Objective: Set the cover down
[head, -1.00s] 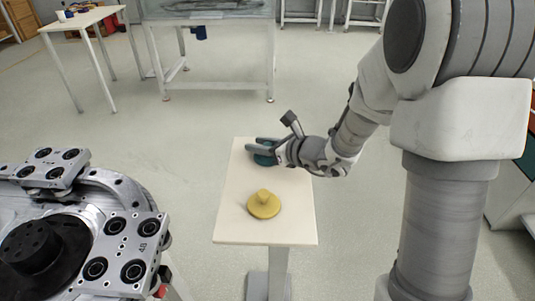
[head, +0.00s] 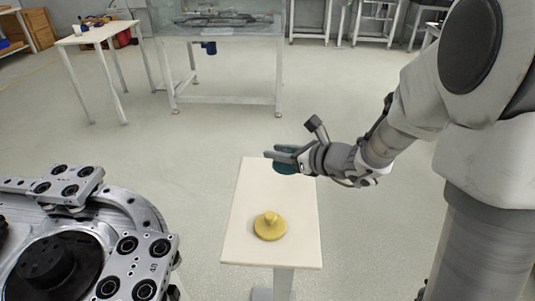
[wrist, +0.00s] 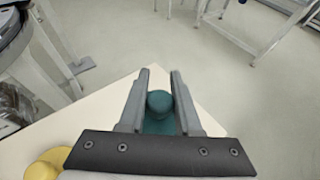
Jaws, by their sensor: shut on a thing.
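The teal cover (head: 287,168), a disc with a round knob, is in my gripper (head: 279,155) at the far end of the narrow white table (head: 245,205). In the wrist view the two fingers (wrist: 159,88) stand on either side of the teal knob (wrist: 159,104), with the wider teal body below it. In the head view the cover overlaps the table's far edge and appears raised a little above the top; its underside is hidden. A similar yellow cover (head: 270,227) with a knob rests upright on the nearer half of the table, apart from my gripper.
A metal machine with a round black hub (head: 50,262) stands at the lower left, apart from the table. A white side table (head: 95,34) and a glass-topped bench (head: 225,25) stand farther back. The table top between the two covers is bare.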

